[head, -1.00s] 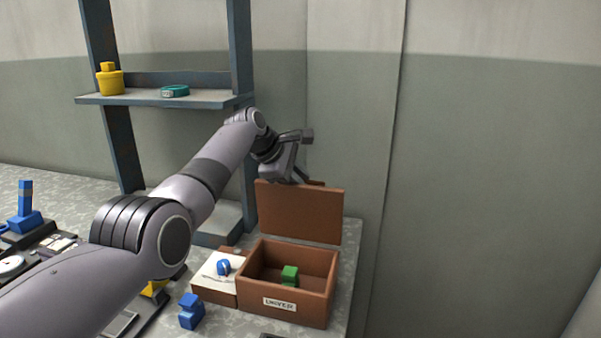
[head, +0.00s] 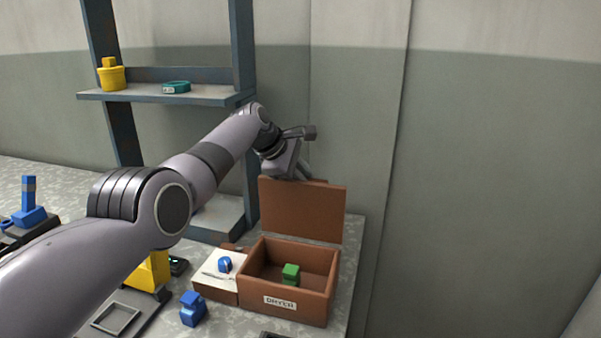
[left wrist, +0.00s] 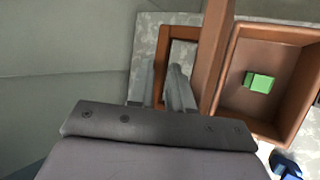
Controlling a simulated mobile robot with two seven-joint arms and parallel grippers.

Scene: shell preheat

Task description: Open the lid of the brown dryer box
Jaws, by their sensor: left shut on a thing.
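The brown dryer box (head: 295,307), labelled "DRYER" on its front, stands on the counter with its inside showing. Its brown lid (head: 302,211) stands upright at the back of the box. A green block (head: 290,273) lies inside; it also shows in the left wrist view (left wrist: 259,82). My left gripper (head: 303,174) is at the lid's top edge, behind it. In the left wrist view its fingers (left wrist: 164,88) are shut on one bar of a brown frame-like handle (left wrist: 182,32) beside the lid's edge (left wrist: 210,50). My right gripper is in neither view.
A white-topped unit with a blue knob (head: 224,264) adjoins the box on the left. A blue block (head: 192,309) stands in front. A shelf (head: 140,96) with a yellow pot (head: 111,75) and teal ring (head: 176,87) rises behind. The wall is close behind the lid.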

